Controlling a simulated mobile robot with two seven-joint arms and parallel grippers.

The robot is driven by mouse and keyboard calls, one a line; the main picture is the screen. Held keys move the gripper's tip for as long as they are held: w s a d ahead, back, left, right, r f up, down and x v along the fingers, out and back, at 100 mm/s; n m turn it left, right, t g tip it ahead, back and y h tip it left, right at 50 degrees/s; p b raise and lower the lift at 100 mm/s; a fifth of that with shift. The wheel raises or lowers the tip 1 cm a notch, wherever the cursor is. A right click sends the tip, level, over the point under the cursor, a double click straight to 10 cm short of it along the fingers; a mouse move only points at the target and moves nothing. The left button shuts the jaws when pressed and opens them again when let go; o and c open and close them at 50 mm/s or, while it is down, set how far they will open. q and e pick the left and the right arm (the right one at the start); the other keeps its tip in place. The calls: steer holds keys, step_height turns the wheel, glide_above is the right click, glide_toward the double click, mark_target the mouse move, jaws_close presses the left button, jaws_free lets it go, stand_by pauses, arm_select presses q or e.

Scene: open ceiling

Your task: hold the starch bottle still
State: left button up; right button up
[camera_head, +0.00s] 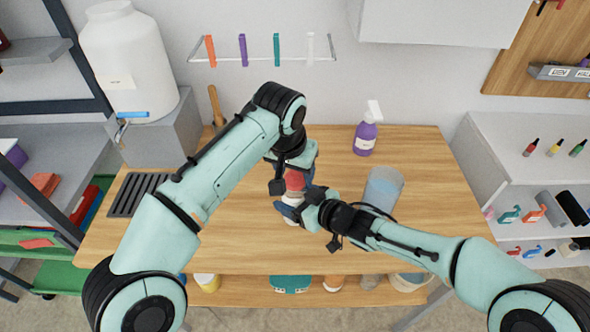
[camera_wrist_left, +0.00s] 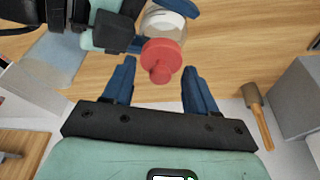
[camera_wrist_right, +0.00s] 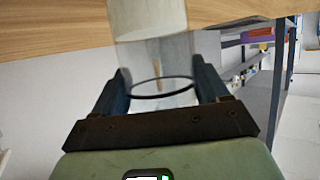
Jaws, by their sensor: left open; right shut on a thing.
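My left gripper (camera_head: 294,172) is above, at the cap.
A purple spray bottle (camera_head: 366,135) stands at the back of the wooden table (camera_head: 240,235). A clear container (camera_head: 383,188) stands to the right, close to my right arm. A dark drain grate (camera_head: 138,193) is at left, near a large white jug (camera_head: 128,62) on a grey block.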

arm_select(q)
steer(key=shift+w+f, duration=0.1)
steer(key=shift+f, duration=0.3)
steer(key=shift+c, duration=0.3)
steer(key=c, duration=0.6)
steer(key=shift+r, duration=3.05)
